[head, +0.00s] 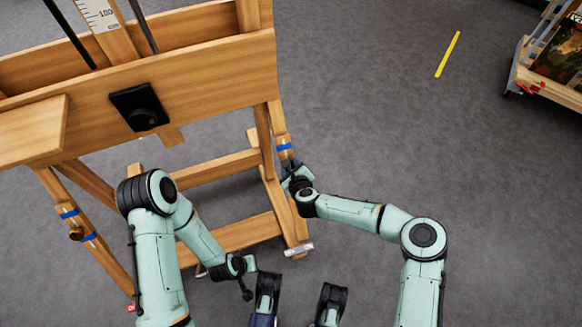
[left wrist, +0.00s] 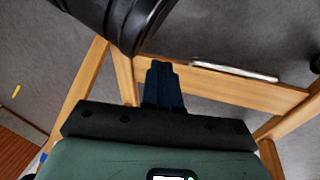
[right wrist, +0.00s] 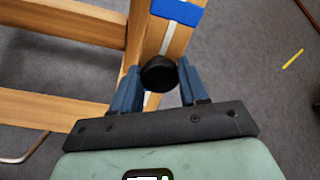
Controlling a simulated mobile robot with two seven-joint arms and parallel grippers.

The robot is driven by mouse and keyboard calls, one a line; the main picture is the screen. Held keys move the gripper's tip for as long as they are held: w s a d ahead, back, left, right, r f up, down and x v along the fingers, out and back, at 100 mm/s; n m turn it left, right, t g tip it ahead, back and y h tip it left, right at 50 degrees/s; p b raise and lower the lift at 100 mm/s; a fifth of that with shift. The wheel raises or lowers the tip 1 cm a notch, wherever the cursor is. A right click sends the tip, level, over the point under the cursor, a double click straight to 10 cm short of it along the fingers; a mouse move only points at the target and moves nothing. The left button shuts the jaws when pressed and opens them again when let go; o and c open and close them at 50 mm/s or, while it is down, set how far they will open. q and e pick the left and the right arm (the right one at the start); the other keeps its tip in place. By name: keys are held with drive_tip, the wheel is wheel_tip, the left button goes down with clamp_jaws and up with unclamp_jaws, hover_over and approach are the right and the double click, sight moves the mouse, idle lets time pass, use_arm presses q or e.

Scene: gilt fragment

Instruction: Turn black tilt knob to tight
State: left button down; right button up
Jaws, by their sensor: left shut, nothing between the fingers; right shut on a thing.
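A black round knob (right wrist: 158,73) sits on the wooden easel leg beside a blue tape band, with pale lines on the wood above and below it. My right gripper (right wrist: 156,88) has its two blue fingers around this knob and is shut on it. In the head view my right gripper (head: 290,172) is at the easel's right leg and hides the knob.
The wooden easel (head: 200,60) fills the upper left, with a ledge (head: 32,130) sticking out at left. A cart (head: 545,85) stands far right. Grey floor is clear at right, with a yellow strip (head: 447,54).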

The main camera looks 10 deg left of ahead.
drive_tip(key=o, duration=1.1)
drive_tip(key=shift+c, duration=0.2)
use_arm(q)
drive_tip(key=s+d+r+g+h+p, duration=0.1)
drive_tip(key=s+d+r+p, duration=0.1)
drive_tip(key=s+r+p, duration=0.1)
wheel_tip(320, 180, up, 2)
drive_tip(key=shift+s+d+p, duration=0.25)
drive_tip(key=shift+d+p, duration=0.15)
drive_tip(key=shift+p, duration=0.1)
use_arm(e)
drive_tip(key=v, duration=1.3)
drive_tip(key=shift+s, duration=0.2)
drive_tip(key=shift+d+r, duration=0.1)
